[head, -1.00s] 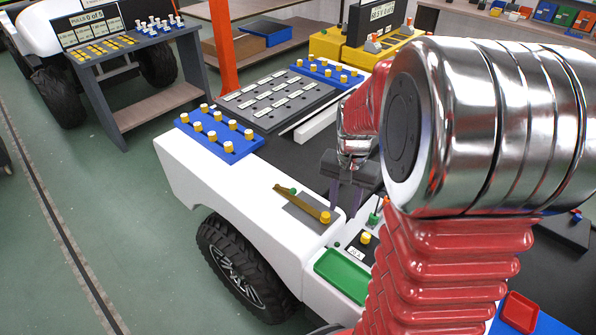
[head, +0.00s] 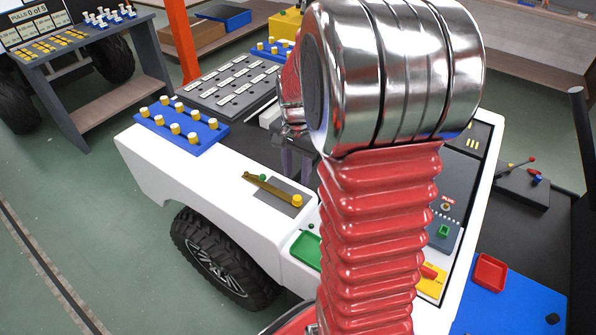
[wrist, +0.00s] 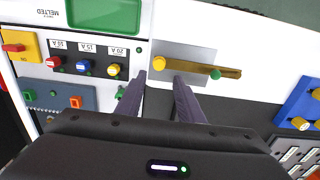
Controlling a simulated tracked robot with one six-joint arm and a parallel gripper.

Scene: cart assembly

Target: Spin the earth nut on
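A brass bar (head: 268,186) lies on a grey plate (head: 283,204) on the white body's top. It has a green knob (head: 262,178) and a yellow knob (head: 297,200); the wrist view also shows the green knob (wrist: 215,74) and the yellow knob (wrist: 159,63). A small green piece (wrist: 120,93) stands by the switch panel, beside my left finger. I cannot tell which green piece is the earth nut. My gripper (wrist: 160,78) is open, with nothing visible between its purple fingers. Its fingertips are near the yellow knob; their height above the surface is unclear.
A switch panel (wrist: 90,48) and a green tray (wrist: 105,14) lie left of my fingers in the wrist view. A blue block with several yellow knobs (head: 180,125) and a grey labelled board (head: 225,88) are beyond the bar. My arm hides part of the panel.

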